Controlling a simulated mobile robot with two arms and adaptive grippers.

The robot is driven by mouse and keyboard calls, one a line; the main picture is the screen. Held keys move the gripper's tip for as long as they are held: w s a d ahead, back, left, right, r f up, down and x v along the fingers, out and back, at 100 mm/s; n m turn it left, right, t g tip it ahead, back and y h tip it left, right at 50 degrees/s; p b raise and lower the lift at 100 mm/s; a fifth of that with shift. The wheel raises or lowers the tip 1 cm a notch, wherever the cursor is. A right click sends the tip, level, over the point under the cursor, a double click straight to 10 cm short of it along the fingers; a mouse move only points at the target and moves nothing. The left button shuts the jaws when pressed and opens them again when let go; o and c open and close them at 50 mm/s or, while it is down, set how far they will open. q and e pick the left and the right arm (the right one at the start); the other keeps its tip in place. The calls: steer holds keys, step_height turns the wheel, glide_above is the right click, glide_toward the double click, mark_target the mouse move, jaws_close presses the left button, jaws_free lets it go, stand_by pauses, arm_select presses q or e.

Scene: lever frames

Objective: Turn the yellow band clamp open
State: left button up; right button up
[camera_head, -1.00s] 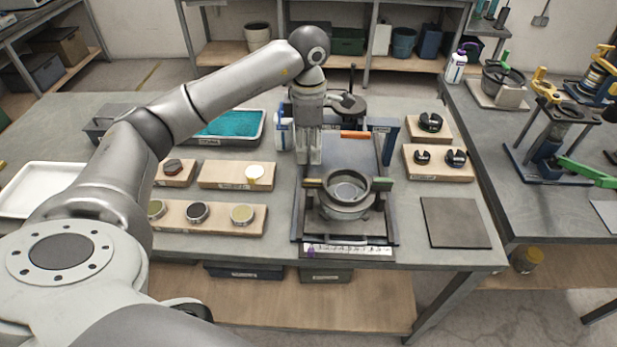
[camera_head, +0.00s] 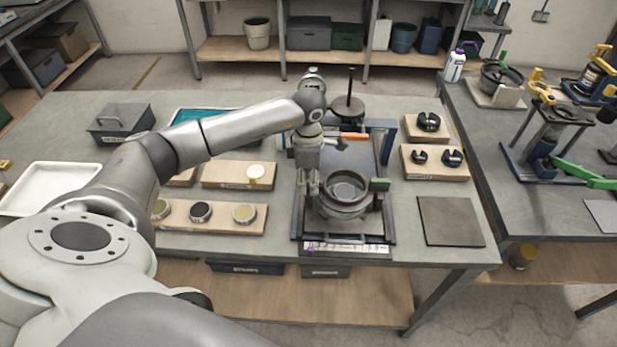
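A dark round pot-like fixture with a ring (camera_head: 345,192) stands on a black base plate at the front middle of the table. My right gripper is not in view.
Behind the fixture stand a blue frame (camera_head: 383,136) and an upright black rod (camera_head: 350,84). Wooden boards with discs (camera_head: 222,228) lie left; a dark square mat (camera_head: 450,221) lies right. The right bench holds another device with yellow parts (camera_head: 541,88) and a green lever (camera_head: 588,175).

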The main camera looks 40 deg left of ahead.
arm_select(q)
jaws_close()
